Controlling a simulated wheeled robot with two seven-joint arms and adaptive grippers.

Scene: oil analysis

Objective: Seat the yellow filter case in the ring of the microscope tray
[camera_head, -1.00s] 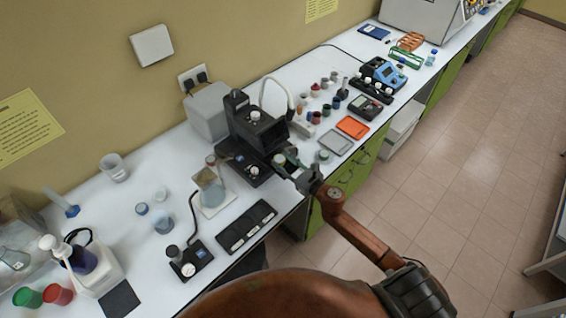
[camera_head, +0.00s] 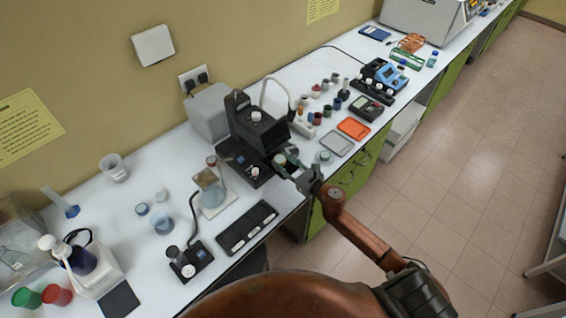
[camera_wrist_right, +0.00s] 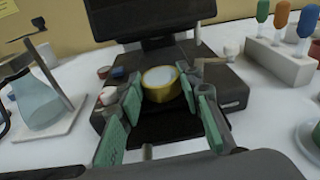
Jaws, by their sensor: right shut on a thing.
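The yellow filter case (camera_wrist_right: 162,85), a short round case with a pale top, is between the green-padded fingers of my right gripper (camera_wrist_right: 163,92) in the right wrist view. The gripper is shut on it. The case is upright, over the dark base of the black microscope (camera_wrist_right: 140,15). In the head view my right gripper (camera_head: 285,160) reaches the front of the microscope (camera_head: 258,132) from the right. The tray's ring is hidden under or behind the case, and I cannot tell whether the case touches it. My left gripper is out of view.
A glass flask on a white stand (camera_head: 212,190) is left of the microscope. A black slotted tray (camera_head: 247,228) lies in front. Grey and orange trays (camera_head: 353,128) and several small bottles are to the right. A white rack of droppers (camera_wrist_right: 282,58) is close on the right.

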